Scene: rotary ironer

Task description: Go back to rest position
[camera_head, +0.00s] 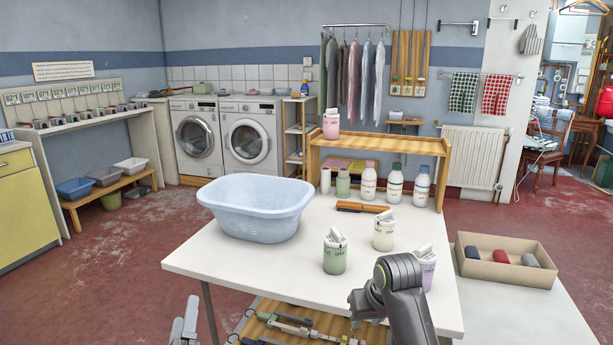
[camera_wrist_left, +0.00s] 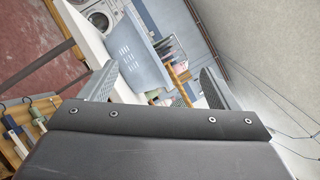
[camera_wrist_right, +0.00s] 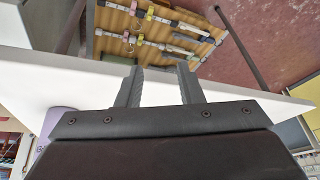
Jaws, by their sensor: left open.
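My left gripper (camera_head: 186,316) shows at the bottom edge of the head view, in front of and left of the white table (camera_head: 205,262). In the left wrist view its fingers (camera_wrist_left: 155,82) are wide apart with nothing between them. In the right wrist view my right gripper's fingers (camera_wrist_right: 158,70) are apart, with a narrower gap and nothing held. They show against the white table edge.
A blue basin (camera_head: 258,222) stands on the table. A cardboard box (camera_head: 505,268) lies to the right. A wooden shelf (camera_wrist_right: 150,30) with tools sits below the tabletop.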

